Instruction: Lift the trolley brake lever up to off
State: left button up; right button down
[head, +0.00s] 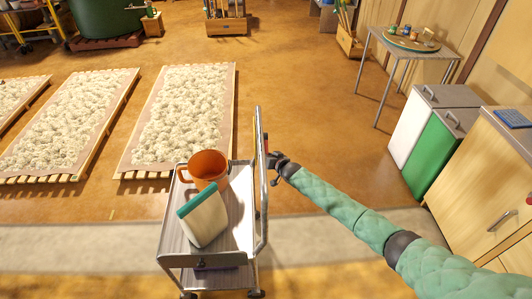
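The metal trolley (233,222) stands in the lower middle of the head view, with an upright handle frame (264,215) on its right side. My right gripper (273,163), dark and small, is at the far part of this handle frame, with its arm coming in from the right. Whether it touches the frame, and whether its fingers are open or shut, I cannot tell. I cannot clearly make out the brake lever; a small reddish and yellow patch shows behind the frame just beside the gripper. My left gripper is not in view.
An orange mug (208,169) and a white and teal container (203,219) stand on the trolley. Slatted pallets with white fluffy material (184,115) lie to the left. White and green bins (437,150) and a wooden cabinet (480,185) stand right.

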aim_at(267, 153)
jog(key=shift+s+d+r+g+p, duration=0.1)
jog(key=shift+s+r+g+p, duration=0.15)
jog(key=shift+r+g+p, duration=0.2)
jog(key=shift+s+r+m+g+p, duration=0.3)
jog(key=shift+r+m+g+p, duration=0.15)
jog(key=shift+r+g, duration=0.25)
jog(key=shift+s+r+m+g+h, duration=0.15)
jog(key=shift+m+g+h, duration=0.1)
jog(key=shift+g+h, duration=0.2)
jog(key=shift+s+r+m+g, duration=0.25)
jog(key=shift+r+g, duration=0.2)
jog(key=shift+g, duration=0.25)
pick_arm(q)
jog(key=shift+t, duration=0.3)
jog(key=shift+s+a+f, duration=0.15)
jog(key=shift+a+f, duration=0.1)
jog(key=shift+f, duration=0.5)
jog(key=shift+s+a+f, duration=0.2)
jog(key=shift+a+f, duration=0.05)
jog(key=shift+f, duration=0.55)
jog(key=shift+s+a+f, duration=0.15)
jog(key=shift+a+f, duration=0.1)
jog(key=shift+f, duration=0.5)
pick_arm(e)
jog(key=shift+s+r+m+g+h, duration=0.1)
jog(key=shift+r+m+g+h, duration=0.25)
jog(key=shift+r+g, duration=0.85)
jog(key=c, duration=1.6)
grip_release()
jog(key=shift+f, duration=0.1)
